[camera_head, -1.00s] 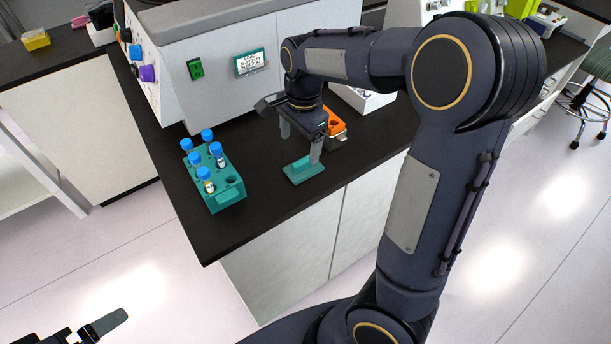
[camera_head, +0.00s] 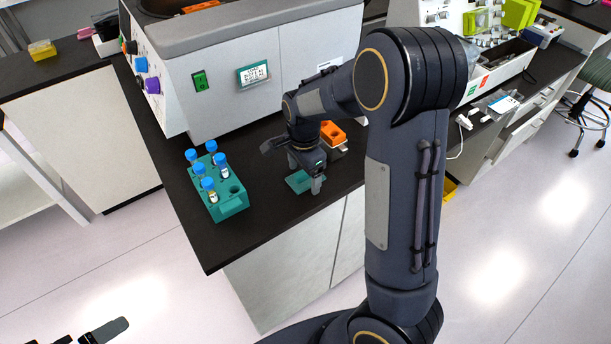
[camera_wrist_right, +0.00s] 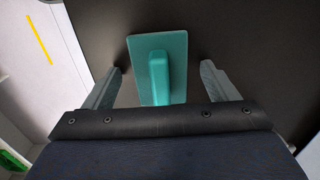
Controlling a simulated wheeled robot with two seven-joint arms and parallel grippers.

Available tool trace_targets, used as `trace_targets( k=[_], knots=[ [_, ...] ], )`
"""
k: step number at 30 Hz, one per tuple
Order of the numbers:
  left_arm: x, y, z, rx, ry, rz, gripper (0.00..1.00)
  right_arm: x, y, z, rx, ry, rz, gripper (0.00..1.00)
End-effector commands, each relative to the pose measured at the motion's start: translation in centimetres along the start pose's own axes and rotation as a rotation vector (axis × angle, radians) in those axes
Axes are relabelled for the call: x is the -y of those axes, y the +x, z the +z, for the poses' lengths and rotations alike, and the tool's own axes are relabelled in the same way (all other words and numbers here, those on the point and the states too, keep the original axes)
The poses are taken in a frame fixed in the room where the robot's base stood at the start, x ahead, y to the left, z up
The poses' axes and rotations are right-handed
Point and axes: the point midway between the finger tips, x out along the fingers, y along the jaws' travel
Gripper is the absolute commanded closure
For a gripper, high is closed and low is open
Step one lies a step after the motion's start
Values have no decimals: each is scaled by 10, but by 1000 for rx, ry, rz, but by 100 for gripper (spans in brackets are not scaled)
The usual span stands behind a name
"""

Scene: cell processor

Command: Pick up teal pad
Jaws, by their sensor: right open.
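The teal pad (camera_head: 300,181) lies on the black bench top, partly hidden under my right gripper (camera_head: 305,183) in the head view. In the right wrist view the teal pad (camera_wrist_right: 178,60) is a flat plate with a raised teal grip along its middle. My right gripper (camera_wrist_right: 160,80) is open, with one finger on each side of the pad's raised grip and a gap on both sides. It holds nothing. Part of my left gripper (camera_head: 105,331) shows at the bottom left of the head view, away from the bench; its jaw state is unclear.
A teal rack (camera_head: 229,205) with several blue-capped tubes stands left of the pad, near the bench's front edge. An orange rack (camera_head: 333,133) is just behind my right gripper. A large grey machine (camera_head: 235,60) stands at the back.

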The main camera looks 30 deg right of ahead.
Motion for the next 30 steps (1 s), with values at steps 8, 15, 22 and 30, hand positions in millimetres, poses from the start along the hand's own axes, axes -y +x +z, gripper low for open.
trace_targets(
  k=[8,15,22,30],
  knots=[
    [0,0,0,0,0,0,0,0,0,0,0,0,0,49],
    [0,0,0,0,0,0,0,0,-1,0,0,0,0,68],
    [0,0,0,0,0,0,0,0,-4,0,0,0,-1,68],
    [1,1,1,0,0,0,0,-2,-37,2,2,-2,-7,68]
  ],
)
